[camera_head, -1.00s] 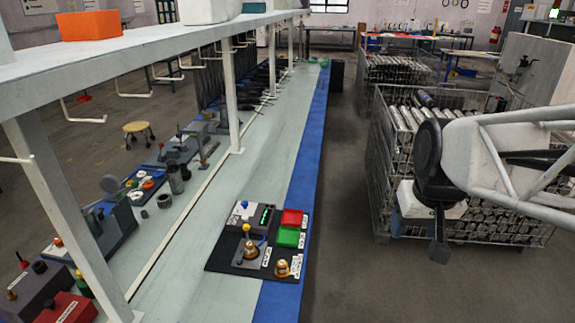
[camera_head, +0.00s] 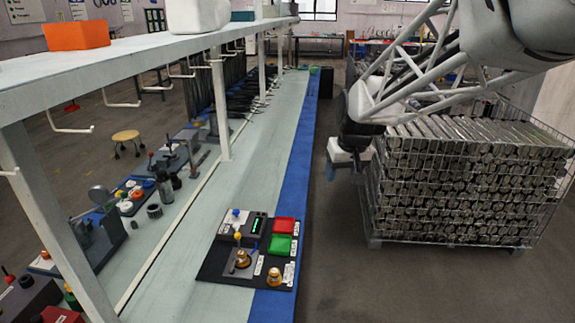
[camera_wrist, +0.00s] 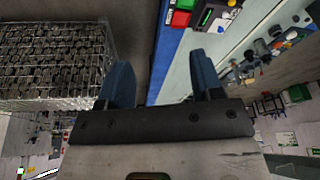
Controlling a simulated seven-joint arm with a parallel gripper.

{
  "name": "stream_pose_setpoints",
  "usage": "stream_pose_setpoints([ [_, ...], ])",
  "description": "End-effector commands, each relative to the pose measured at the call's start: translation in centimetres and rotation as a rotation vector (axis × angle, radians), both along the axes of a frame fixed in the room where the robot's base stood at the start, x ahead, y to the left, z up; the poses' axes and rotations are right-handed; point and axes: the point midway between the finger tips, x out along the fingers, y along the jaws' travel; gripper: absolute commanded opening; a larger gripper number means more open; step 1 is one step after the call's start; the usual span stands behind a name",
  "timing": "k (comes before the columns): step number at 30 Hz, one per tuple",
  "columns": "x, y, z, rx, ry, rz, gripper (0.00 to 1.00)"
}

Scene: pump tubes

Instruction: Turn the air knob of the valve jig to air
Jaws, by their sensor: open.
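The labels are too small to read, so I cannot tell which control is the air knob. In the wrist view part of the jig (camera_wrist: 207,18) shows at the top, beyond the fingers. My gripper (camera_wrist: 161,78) is open and empty, with two blue fingers spread apart. In the head view it hangs over the aisle, right of the bench and apart from the jig.
A wire cage of metal tubes (camera_head: 460,185) stands right of the aisle, close to my arm. A white shelf (camera_head: 130,68) on posts overhangs the bench's left side. The bench behind the jig is clear.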

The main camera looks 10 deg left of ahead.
Motion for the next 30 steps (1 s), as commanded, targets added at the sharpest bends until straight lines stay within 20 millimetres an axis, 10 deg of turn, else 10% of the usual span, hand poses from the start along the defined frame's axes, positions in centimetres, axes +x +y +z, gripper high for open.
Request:
stream_pose_setpoints([
  [30, 19.6, 15.7, -10.9, 0.019, -0.039, 0.21, 0.6],
])
